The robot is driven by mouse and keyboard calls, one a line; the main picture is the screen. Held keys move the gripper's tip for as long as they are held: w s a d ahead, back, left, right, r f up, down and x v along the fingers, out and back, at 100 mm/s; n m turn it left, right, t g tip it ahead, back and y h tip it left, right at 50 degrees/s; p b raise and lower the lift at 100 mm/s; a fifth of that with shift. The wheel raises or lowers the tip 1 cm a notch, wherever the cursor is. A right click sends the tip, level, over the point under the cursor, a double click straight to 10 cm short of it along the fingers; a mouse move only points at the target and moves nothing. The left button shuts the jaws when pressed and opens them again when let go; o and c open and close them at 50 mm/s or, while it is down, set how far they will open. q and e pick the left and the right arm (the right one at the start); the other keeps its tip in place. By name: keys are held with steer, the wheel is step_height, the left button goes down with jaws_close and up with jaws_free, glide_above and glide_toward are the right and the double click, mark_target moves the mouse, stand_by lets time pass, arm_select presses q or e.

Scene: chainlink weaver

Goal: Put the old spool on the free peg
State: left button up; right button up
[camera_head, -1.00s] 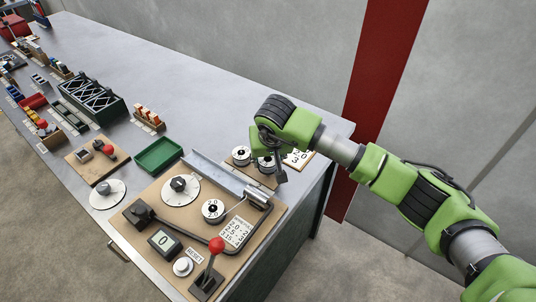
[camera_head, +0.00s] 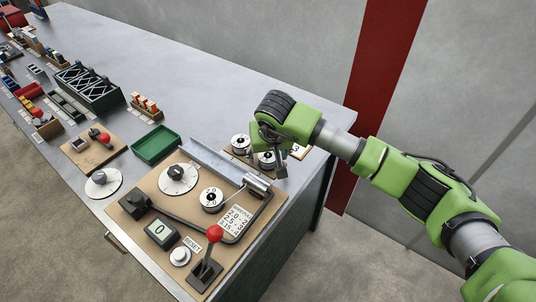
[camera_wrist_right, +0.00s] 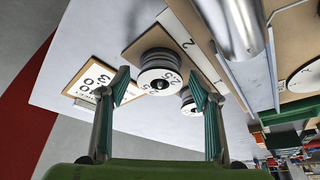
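A black-and-white spool (camera_head: 211,199) sits on the tan machine board. Two similar spools stand on the brown rack at the table's back right: a far-left one (camera_head: 240,143) and one beside my gripper (camera_head: 267,159). In the right wrist view, a spool marked 2.5 (camera_wrist_right: 160,78) appears between the fingers, and another (camera_wrist_right: 189,104) is partly behind one finger. My right gripper (camera_wrist_right: 160,88) is open and empty, above the rack (camera_head: 256,168). I cannot tell which spool is the old one. No bare peg is clearly visible; my gripper covers part of the rack. My left gripper is not in view.
A metal roller (camera_head: 258,182) and a bent bar lie near the rack. A red-knobbed lever (camera_head: 214,234), a dial (camera_head: 178,174) and a counter (camera_head: 161,231) are on the machine board. A green tray (camera_head: 156,144) is to its left.

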steer(key=shift+f, duration=0.1)
steer(key=v, duration=1.2)
